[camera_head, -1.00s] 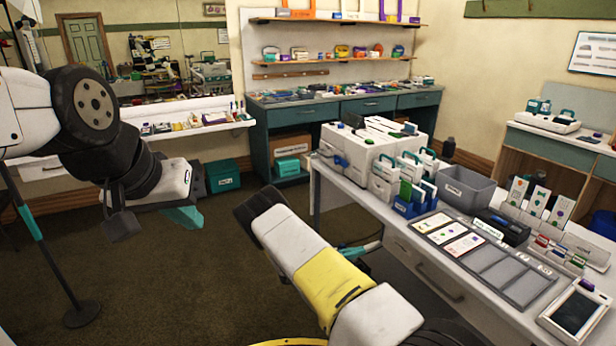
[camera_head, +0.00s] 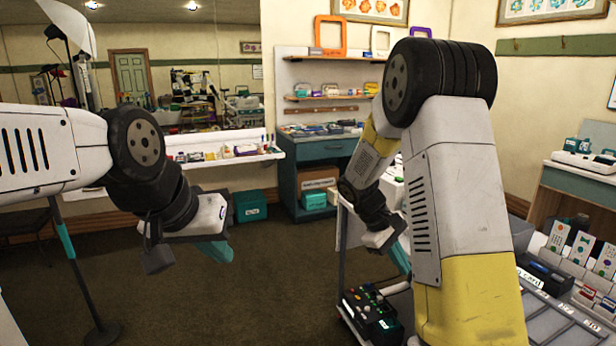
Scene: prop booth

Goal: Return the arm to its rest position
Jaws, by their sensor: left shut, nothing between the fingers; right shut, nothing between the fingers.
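My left gripper (camera_head: 216,251) hangs at the left over the dark carpet, teal fingers pointing down. It is shut and empty, apart from any object. My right arm is raised and bent at the right of the view, its white and yellow links large in front of the work table. My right gripper (camera_head: 400,258) hangs near the table's left end, partly hidden behind my own arm. Its teal fingers look shut, with nothing seen in them.
A black device with coloured buttons (camera_head: 372,312) is below my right gripper. A black labelled box (camera_head: 545,275) and upright cards (camera_head: 580,247) stand at the right. My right arm hides much of the table. A teal bin (camera_head: 250,206) sits by the back wall. Carpet (camera_head: 270,290) is open between the arms.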

